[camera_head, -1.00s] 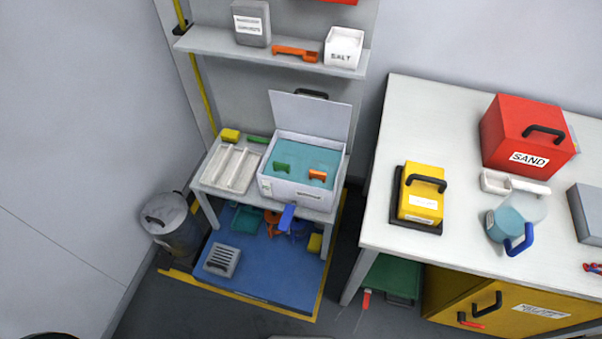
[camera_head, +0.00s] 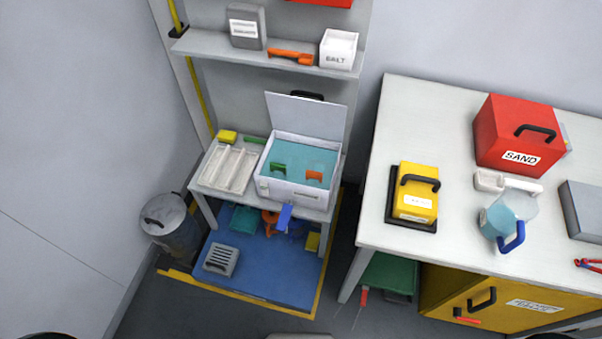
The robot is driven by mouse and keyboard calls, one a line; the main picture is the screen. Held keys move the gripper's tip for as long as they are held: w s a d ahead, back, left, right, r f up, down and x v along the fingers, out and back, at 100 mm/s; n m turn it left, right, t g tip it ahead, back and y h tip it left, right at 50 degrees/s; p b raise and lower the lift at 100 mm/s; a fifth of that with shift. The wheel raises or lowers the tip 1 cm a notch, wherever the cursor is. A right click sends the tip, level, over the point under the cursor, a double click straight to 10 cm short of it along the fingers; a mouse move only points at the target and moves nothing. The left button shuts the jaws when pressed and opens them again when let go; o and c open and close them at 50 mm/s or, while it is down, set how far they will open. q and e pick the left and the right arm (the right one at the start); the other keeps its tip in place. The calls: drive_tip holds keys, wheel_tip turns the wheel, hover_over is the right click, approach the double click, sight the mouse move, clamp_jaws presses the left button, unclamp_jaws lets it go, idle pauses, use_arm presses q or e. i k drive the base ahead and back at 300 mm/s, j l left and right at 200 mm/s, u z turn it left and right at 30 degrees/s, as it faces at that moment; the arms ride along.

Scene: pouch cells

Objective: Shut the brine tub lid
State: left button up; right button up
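The brine tub (camera_head: 276,188) is a white box on a small low stand, filled with blue-green liquid. Its lid (camera_head: 300,115) stands open, upright at the tub's back edge, with a dark handle (camera_head: 308,96) showing behind its top. A green piece (camera_head: 278,168) and an orange piece (camera_head: 314,176) show in the tub; how deep they sit I cannot tell. Neither of my grippers is in view.
A shelf (camera_head: 225,50) with a salt box (camera_head: 338,50) hangs above. A white table (camera_head: 385,225) stands right. A lidded metal bin (camera_head: 167,222) stands at the left.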

sight(319, 119)
drive_tip(key=j+z, duration=0.45)
drive_tip(key=j, duration=0.3)
drive_tip(key=j+z, duration=0.4)
drive_tip(key=j, duration=0.4)
